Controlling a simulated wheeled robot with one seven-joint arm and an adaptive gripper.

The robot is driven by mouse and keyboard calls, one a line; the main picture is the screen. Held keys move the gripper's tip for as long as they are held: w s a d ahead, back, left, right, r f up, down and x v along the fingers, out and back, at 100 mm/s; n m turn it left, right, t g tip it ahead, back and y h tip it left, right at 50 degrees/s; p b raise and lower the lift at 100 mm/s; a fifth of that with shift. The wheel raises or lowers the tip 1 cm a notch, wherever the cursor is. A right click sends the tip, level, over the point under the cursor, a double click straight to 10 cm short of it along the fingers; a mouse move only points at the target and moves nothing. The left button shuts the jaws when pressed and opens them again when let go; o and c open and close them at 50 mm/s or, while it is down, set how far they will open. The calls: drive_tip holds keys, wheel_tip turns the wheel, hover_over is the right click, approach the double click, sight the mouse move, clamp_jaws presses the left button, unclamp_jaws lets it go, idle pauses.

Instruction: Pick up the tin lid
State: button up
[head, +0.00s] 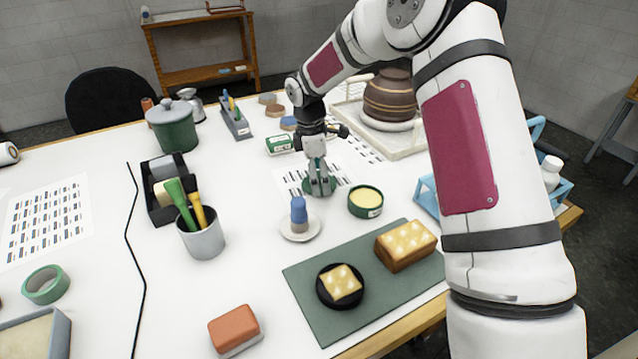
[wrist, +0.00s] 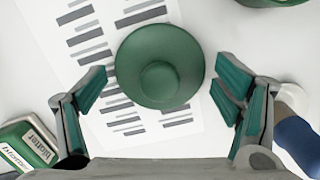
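The tin lid is a round green disc with a raised knob, lying on a printed sheet in the wrist view (wrist: 160,50). In the head view the tin lid (head: 332,187) shows on the table partly behind my gripper (head: 319,188). My gripper is open and points down over the lid. In the wrist view my gripper (wrist: 160,92) has one finger on each side of the lid, with a gap on both sides. A green tin (head: 366,205) with cream contents stands open just right of the lid.
A blue-topped piece on a white saucer (head: 300,234) stands close in front of the lid. A green-and-white box (head: 280,144) lies behind it. A green mat (head: 310,290) with sponge-like blocks lies in front. A grey cup (head: 203,240) with tools stands left.

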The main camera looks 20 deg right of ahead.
drive_tip(key=c, duration=1.2)
drive_tip(key=shift+s+f, duration=0.1)
drive_tip(key=shift+c, duration=0.6)
